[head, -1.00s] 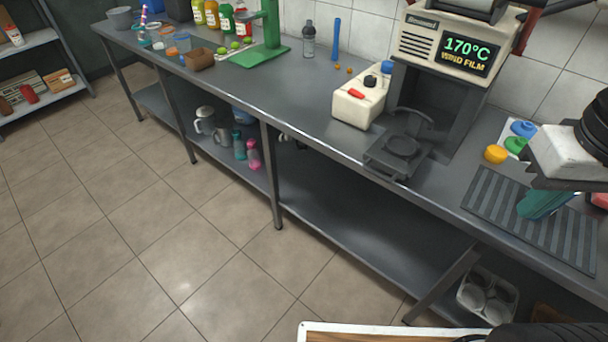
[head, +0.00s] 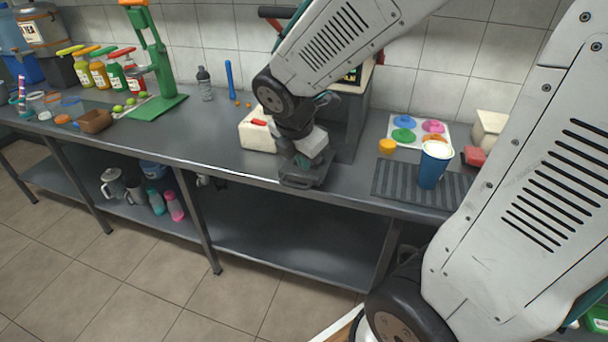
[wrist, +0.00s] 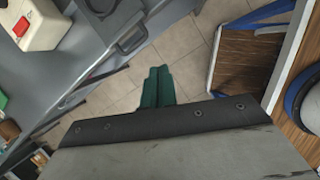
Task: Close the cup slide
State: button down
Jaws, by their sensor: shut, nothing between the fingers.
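The dark grey cup slide (head: 305,180) sticks out from the front of the sealing machine (head: 350,115), near the counter's front edge. Its handle end and part of its round opening show at the top of the wrist view (wrist: 128,38). My gripper (head: 302,163) is over or beside the slide in the head view and partly covers it. In the wrist view its green fingers (wrist: 158,72) are together and empty, below the slide's handle in the picture. I cannot tell whether they touch the slide. My arm hides most of the machine's front.
A white box with a red switch (head: 258,132) stands just left of the slide. A blue cup with a white top (head: 432,166) stands on the ribbed mat (head: 392,181) to the right. Coloured lids and a yellow piece (head: 387,146) lie behind the mat.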

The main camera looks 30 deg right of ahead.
aim_at(304, 188)
jog(key=w+d+f+n, duration=0.1)
jog(key=w+f, duration=0.1)
jog(key=f, duration=0.2)
jog(key=w+d+f+n, duration=0.2)
jog(key=f, duration=0.2)
jog(key=w+d+f+n, duration=0.1)
jog(key=w+f, duration=0.2)
jog(key=f, duration=0.1)
jog(key=shift+d+f+n+t, duration=0.15)
jog(key=shift+d+n+t, duration=0.15)
jog(key=shift+d+n, duration=0.1)
jog(key=shift+w+d, duration=0.4)
jog(key=shift+d, duration=0.15)
